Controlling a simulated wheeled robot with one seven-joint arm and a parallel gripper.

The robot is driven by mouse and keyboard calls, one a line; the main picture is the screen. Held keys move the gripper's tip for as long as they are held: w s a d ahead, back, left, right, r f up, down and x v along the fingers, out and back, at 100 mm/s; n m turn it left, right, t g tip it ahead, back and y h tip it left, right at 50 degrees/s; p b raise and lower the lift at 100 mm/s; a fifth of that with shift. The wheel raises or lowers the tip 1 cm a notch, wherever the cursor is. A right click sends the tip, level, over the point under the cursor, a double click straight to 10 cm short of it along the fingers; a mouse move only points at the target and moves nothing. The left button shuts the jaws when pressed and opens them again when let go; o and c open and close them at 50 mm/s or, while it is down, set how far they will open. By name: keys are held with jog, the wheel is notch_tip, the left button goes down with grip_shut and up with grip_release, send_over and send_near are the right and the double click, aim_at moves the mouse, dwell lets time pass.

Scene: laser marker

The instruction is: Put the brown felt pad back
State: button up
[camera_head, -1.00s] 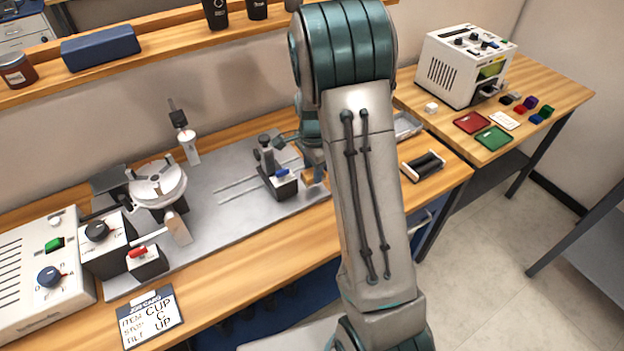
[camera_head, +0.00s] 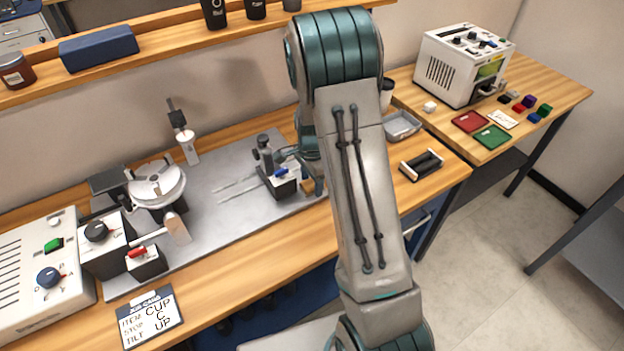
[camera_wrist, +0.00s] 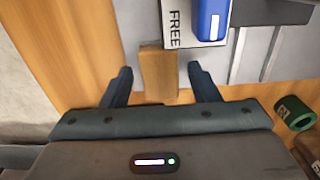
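The brown felt pad (camera_wrist: 158,74) shows in the wrist view as a small upright-looking brown block, close to the blue-topped fixture marked FREE (camera_wrist: 190,25). My gripper (camera_wrist: 160,72) is open, with one dark finger on each side of the pad and visible gaps to it. I cannot tell whether the fingertips are at the pad's height. In the head view, my arm hides most of the gripper and the pad; the fixture with its blue lever (camera_head: 284,180) stands just left of the gripper, on the grey base plate (camera_head: 225,215).
A green ring-shaped item (camera_wrist: 293,113) lies right of my gripper in the wrist view. In the head view, a grey tray (camera_head: 402,126) and a black-and-white holder (camera_head: 422,165) sit right of my arm. A round chuck (camera_head: 158,188) stands left on the plate.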

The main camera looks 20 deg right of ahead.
aim_at(312, 182)
jog(key=shift+r, duration=0.15)
notch_tip(312, 182, up, 12)
jog(key=s+a+r+n+t, duration=0.1)
jog(key=s+a+r+n, duration=0.1)
jog(key=s+r+n, duration=0.2)
jog(key=s+a+r+n+t, duration=0.2)
jog(key=s+r+n, duration=0.3)
jog(key=s+n, duration=0.6)
jog(key=s+a, duration=0.1)
jog(key=s, duration=0.7)
jog(key=shift+s, duration=0.25)
